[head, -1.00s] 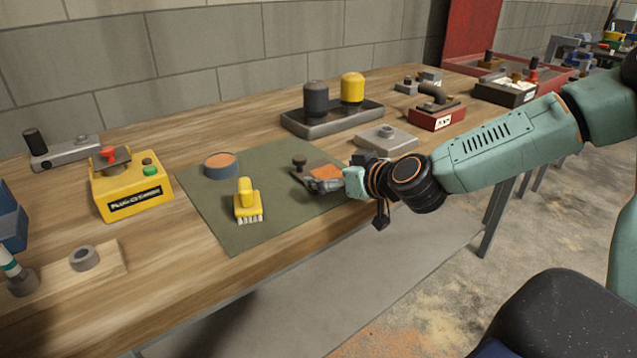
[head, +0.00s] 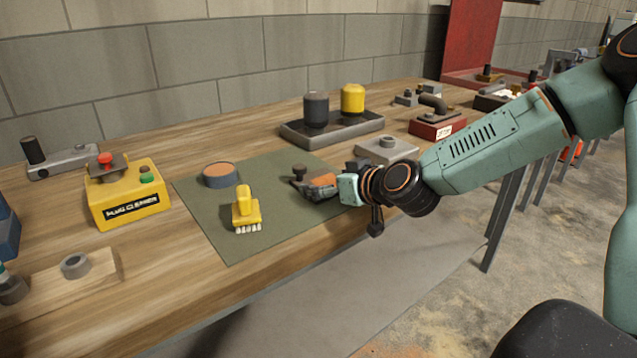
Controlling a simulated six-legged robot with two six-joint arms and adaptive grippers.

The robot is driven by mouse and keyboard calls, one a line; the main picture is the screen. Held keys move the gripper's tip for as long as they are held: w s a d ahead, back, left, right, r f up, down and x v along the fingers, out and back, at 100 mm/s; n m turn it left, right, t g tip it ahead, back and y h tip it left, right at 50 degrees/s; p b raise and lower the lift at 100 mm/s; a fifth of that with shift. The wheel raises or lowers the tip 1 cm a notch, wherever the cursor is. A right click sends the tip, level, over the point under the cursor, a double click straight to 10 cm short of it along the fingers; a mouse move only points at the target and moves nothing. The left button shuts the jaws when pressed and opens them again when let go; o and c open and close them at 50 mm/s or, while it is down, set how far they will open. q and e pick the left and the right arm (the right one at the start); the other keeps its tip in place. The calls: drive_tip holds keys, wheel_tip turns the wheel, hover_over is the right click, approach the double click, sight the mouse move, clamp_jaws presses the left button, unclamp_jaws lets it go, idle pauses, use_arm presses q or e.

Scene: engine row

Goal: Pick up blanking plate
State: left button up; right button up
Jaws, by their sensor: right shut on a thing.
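The blanking plate (head: 299,180), a small dark brownish plate with a dark knob, is at the right part of the green mat (head: 262,215). My right gripper (head: 312,188) comes in from the right and is shut on it. The fingers and an orange patch beside them hide much of the plate. I cannot tell whether it touches the mat or is just above it. My left gripper is not in view.
A yellow brush (head: 246,212) and a round orange-topped puck (head: 220,175) are on the mat. A yellow plug cleaner box (head: 127,200) stands to the left. A grey tray (head: 333,131) holds two canisters behind. A grey knobbed plate (head: 386,151) lies behind my right wrist.

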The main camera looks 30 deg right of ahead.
drive_tip(key=c, duration=0.7)
drive_tip(key=shift+c, duration=0.4)
